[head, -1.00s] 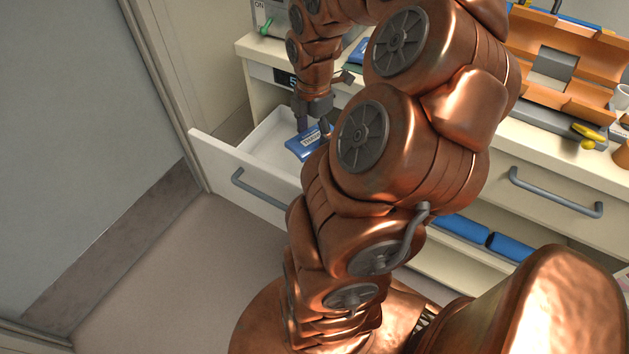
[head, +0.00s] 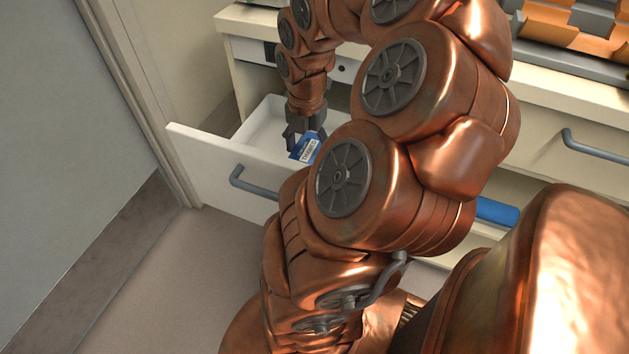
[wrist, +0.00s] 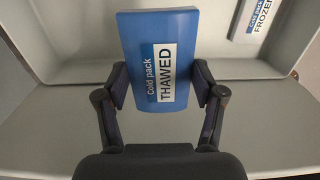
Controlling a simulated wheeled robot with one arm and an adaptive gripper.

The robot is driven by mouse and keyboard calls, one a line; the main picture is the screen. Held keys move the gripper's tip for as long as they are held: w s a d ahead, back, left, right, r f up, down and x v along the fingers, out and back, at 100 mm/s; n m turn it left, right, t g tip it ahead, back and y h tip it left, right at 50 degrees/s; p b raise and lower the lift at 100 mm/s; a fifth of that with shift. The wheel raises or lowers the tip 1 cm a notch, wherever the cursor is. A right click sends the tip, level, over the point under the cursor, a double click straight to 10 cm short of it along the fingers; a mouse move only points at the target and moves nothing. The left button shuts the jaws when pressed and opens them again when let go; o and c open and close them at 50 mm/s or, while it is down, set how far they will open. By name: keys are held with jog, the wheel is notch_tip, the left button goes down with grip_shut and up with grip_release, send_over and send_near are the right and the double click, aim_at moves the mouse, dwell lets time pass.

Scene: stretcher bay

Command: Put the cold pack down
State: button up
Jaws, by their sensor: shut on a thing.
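The cold pack (wrist: 160,60) is a blue slab with a white label reading "THAWED". My gripper (wrist: 160,88) is shut on it, with one finger at each side edge in the wrist view. In the head view the cold pack (head: 304,147) shows below my gripper (head: 303,134), over the open white drawer (head: 215,163). Whether the pack touches the drawer floor I cannot tell.
The drawer's front panel has a grey handle (head: 252,185). My arm hides the drawer's right part. A closed drawer with a grey handle (head: 592,148) is at the right. An orange and grey rack (head: 570,30) stands on the counter. A blue roll (head: 495,211) shows lower down.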

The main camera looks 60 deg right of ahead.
jog(key=f+b, duration=0.2)
jog(key=f, duration=0.1)
jog(key=f+b, duration=0.3)
jog(key=w+f+b, duration=0.1)
jog(key=f+b, duration=0.2)
jog(key=f, duration=0.1)
jog(key=shift+f, duration=0.1)
jog(key=w+b, duration=0.1)
jog(key=w, duration=0.4)
jog(key=w+d+f+b, duration=0.1)
jog(key=w, duration=0.4)
jog(key=w+b, duration=0.2)
jog(key=w, duration=0.3)
jog(key=shift+w+d+f, duration=0.2)
jog(key=shift+w+d, duration=0.1)
jog(key=shift+d, duration=0.1)
jog(key=shift+f+b, duration=0.95)
jog(key=shift+f, duration=0.9)
jog(key=shift+r, duration=0.1)
jog(key=o, duration=1.4)
jog(key=shift+c, duration=0.2)
jog(key=shift+w, duration=0.1)
